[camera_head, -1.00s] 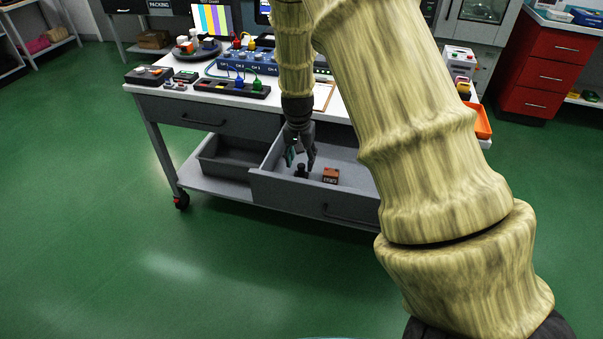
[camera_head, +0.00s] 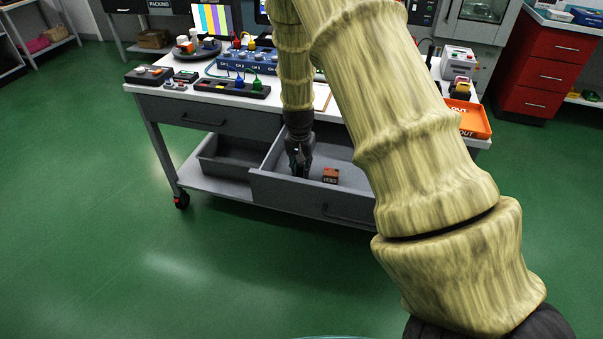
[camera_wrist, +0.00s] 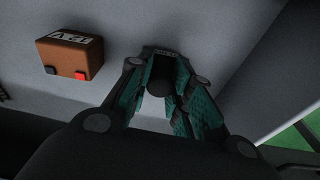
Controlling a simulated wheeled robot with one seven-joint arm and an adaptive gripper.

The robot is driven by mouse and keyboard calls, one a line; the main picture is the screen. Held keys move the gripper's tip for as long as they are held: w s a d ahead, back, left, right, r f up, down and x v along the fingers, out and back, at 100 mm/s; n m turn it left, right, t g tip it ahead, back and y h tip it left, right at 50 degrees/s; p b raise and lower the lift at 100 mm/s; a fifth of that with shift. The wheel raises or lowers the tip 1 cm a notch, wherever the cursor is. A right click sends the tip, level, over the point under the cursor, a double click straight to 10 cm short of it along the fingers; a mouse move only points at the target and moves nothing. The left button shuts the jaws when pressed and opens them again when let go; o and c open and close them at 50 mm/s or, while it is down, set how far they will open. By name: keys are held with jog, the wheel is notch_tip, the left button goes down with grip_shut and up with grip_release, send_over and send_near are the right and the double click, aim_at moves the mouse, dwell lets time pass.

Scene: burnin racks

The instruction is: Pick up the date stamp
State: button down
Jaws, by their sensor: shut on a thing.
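The date stamp (camera_wrist: 161,87) is a small dark object with a round knob, seen between my fingers in the wrist view. Pale lettering shows on a dark part at its far end. My gripper (camera_head: 299,172) reaches down into the open grey drawer (camera_head: 262,188) under the worktable. In the wrist view my gripper (camera_wrist: 168,100) has its teal-padded fingers closed on the stamp from both sides. In the head view the dark fingers mostly hide the stamp, and I cannot tell whether it touches the drawer floor.
A brown box (camera_head: 330,175) with a pale label lies in the drawer close to the gripper; it also shows in the wrist view (camera_wrist: 72,52). A grey bin (camera_head: 222,160) stands left of the drawer. Drawer walls surround my gripper. An orange tray (camera_head: 470,121) sits on the tabletop.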

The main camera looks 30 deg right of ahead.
aim_at(301, 165)
notch_tip(301, 165, up, 10)
dwell(0.8)
